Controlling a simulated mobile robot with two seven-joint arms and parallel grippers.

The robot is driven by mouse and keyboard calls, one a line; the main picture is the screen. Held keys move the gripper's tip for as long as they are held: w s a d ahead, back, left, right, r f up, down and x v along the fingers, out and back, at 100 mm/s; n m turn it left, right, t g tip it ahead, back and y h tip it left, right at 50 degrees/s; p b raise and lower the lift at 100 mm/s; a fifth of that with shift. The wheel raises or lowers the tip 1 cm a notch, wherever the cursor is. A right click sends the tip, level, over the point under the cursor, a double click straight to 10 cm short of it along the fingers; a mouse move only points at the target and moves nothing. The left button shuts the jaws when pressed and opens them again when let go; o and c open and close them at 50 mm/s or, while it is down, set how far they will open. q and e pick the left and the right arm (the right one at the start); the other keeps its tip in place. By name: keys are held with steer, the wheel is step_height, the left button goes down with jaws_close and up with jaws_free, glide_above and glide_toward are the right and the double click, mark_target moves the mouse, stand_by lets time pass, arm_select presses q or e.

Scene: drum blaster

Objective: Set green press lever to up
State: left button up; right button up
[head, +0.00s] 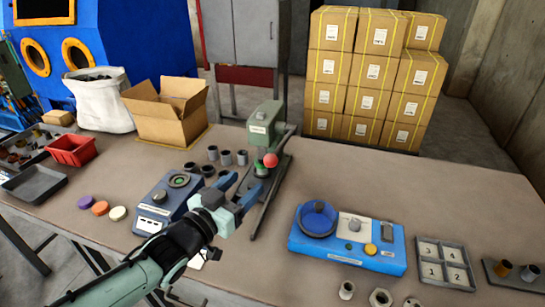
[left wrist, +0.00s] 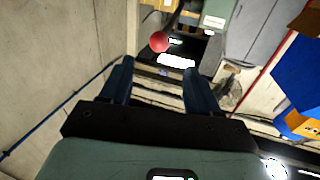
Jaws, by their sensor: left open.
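The green press (head: 265,122) stands on the workbench in the middle of the head view. Its lever ends in a red ball knob (head: 270,160), low in front of the press body. My left gripper (head: 246,177) is open and empty, just in front and to the left of the knob. In the left wrist view the red knob (left wrist: 159,41) lies beyond the two blue fingertips (left wrist: 158,76), nearer the left finger and not gripped. Part of the green press body (left wrist: 217,12) shows at the top there. Much of the lever rod is hard to make out. My right gripper is not in view.
A blue-grey device (head: 153,205) sits left of my gripper, with several dark cups (head: 226,158) behind. A blue station (head: 376,248) and a grey tray (head: 462,277) stand to the right. An open carton (head: 160,122) is at the back left. The right rear bench is clear.

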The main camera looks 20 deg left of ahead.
mark_target(266, 164)
arm_select(q)
steer(key=b+x, duration=0.1)
steer(key=x, duration=1)
steer(key=shift+w+d, duration=0.15)
steer(key=shift+w, duration=0.1)
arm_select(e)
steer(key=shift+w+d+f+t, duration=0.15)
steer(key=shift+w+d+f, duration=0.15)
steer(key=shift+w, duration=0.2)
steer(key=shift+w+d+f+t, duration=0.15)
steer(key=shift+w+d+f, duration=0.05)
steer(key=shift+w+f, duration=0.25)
arm_select(q)
steer(key=shift+c, duration=0.2)
